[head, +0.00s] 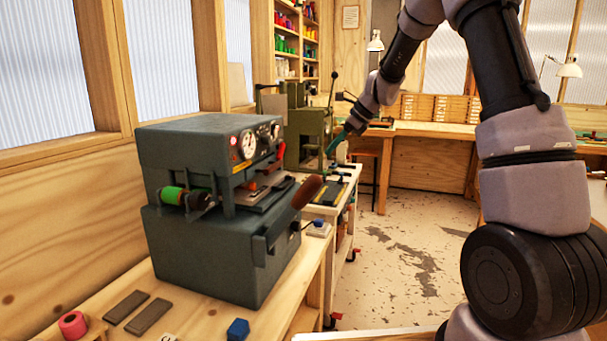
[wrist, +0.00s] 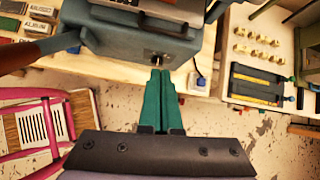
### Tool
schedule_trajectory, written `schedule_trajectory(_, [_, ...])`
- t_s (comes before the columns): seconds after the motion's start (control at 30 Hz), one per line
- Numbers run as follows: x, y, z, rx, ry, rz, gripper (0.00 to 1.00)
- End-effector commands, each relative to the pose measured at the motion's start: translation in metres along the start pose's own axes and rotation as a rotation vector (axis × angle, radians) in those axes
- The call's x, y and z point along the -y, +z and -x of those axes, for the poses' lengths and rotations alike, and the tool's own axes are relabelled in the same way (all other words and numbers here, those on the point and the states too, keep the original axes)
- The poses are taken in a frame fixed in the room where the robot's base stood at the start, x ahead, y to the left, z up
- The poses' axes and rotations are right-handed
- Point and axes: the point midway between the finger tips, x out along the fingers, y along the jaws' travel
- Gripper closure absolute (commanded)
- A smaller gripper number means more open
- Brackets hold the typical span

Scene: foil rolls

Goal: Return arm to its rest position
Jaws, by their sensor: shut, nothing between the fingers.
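My gripper (head: 336,148) hangs from my raised arm in the head view, with its teal fingers pointing down near the white trolley. In the wrist view its two teal fingers (wrist: 160,75) lie side by side, closed with nothing between them. The grey-green press (head: 212,215) stands on the wooden bench left of my gripper. Part of the press also shows at the top of the wrist view (wrist: 130,45), close to the fingertips in the picture. I cannot tell if they touch it. A green foil roll (head: 173,195) sits on the press's left side.
A second green machine (head: 308,135) stands behind. The wrist view shows a pink chair (wrist: 62,150) at left. Bare floor (head: 400,250) lies right of the trolley (head: 341,215).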

Motion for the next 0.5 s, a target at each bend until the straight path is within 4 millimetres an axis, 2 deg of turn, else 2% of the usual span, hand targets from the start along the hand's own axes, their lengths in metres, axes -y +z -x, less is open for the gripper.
schedule_trajectory(0.03, [-0.011, 0.006, 0.024, -0.008, -0.018, 0.072, 1.0])
schedule_trajectory(0.2, [-0.06, 0.014, 0.096, -0.069, -0.065, 0.38, 1.0])
schedule_trajectory(0.4, [-0.127, 0.006, 0.165, -0.171, -0.11, 0.742, 1.0])
schedule_trajectory(0.5, [-0.161, -0.003, 0.193, -0.234, -0.126, 0.92, 1.0])
